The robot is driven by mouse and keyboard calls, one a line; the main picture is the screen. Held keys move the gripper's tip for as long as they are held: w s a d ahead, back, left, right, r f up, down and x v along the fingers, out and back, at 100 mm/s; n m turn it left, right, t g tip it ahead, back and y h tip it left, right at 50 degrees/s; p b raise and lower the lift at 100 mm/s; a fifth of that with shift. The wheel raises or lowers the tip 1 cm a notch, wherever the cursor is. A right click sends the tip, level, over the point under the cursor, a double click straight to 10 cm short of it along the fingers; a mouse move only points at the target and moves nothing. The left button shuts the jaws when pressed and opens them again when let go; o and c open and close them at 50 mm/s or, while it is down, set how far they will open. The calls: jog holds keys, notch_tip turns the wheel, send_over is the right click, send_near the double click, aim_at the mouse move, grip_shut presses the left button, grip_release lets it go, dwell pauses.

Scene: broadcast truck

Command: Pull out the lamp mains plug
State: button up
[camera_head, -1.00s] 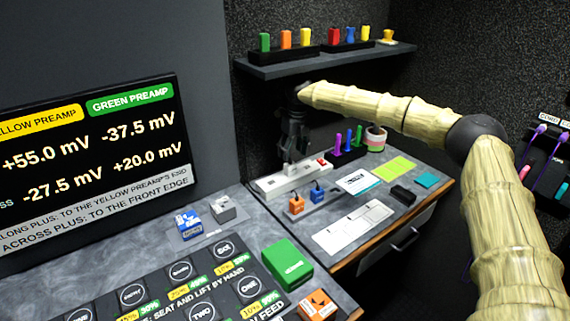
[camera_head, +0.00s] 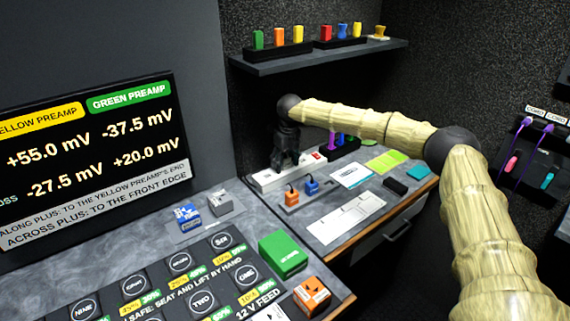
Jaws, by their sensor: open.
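A white power strip (camera_head: 264,179) with a red switch (camera_head: 318,156) lies at the back of the right-hand desk. My gripper (camera_head: 279,168) points down over the strip's left part, with its fingertips close to the strip. The gripper is open; the dark fingers and any plug between them are too small to make out, and I cannot tell if they touch. An orange plug-like block (camera_head: 292,198) and a blue one (camera_head: 312,187), each with a dark lead on top, stand in front of the strip. No label names the lamp's plug.
A white keyboard-like panel (camera_head: 347,218), yellow-green sheets (camera_head: 386,161) and a dark block (camera_head: 395,186) lie on the desk. A shelf (camera_head: 310,55) hangs above. Corded connectors (camera_head: 527,124) hang at the right.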

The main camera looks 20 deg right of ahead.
jog(key=shift+s, duration=0.1)
jog(key=c, duration=1.1)
jog(key=shift+r, duration=0.2)
jog(key=shift+c, duration=0.2)
